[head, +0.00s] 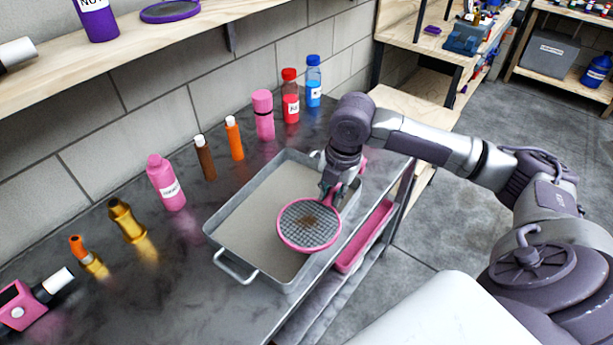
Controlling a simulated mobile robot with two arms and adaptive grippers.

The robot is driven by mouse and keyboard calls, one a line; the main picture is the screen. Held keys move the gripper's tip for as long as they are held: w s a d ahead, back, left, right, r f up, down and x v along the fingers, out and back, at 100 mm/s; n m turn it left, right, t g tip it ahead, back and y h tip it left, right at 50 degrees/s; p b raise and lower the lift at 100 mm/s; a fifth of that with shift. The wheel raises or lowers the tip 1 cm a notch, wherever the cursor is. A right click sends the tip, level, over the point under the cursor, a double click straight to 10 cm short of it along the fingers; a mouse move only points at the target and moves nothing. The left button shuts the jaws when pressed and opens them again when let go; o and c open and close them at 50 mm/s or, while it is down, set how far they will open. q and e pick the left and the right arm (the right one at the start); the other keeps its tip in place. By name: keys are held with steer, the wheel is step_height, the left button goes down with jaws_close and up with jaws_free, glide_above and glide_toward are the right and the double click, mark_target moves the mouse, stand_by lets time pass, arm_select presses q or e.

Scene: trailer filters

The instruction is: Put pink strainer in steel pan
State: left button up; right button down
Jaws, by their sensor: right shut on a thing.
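I cannot tell whether the strainer touches the pan's floor. The gripper hides part of the pan's far right corner. My left gripper is not in view.
Several bottles line the wall side of the dark table (110,285), including a pink bottle (166,182) and a red bottle (290,97). A pink tray (365,236) sits below the table's right edge. A wooden shelf (130,50) overhangs the upper left.

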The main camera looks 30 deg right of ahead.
steer(key=shift+w+a, duration=0.1)
steer(key=w+a+f, duration=0.1)
steer(key=w+f, duration=0.1)
steer(key=w, duration=0.1)
steer(key=w+a+f+p, duration=0.1)
steer(key=w+a+f, duration=0.2)
steer(key=w+a, duration=0.1)
steer(key=w, duration=0.1)
steer(key=shift+w+a+f, duration=0.1)
steer(key=shift+w+f, duration=0.2)
steer(key=shift+f, duration=0.1)
steer(key=shift+w+a+f, duration=0.15)
steer(key=shift+w+f, duration=0.2)
steer(key=shift+f, duration=0.1)
step_height(320, 180, down, 3)
steer(key=shift+f+p, duration=0.15)
steer(key=shift+p, duration=0.4)
steer(key=shift+f, duration=0.3)
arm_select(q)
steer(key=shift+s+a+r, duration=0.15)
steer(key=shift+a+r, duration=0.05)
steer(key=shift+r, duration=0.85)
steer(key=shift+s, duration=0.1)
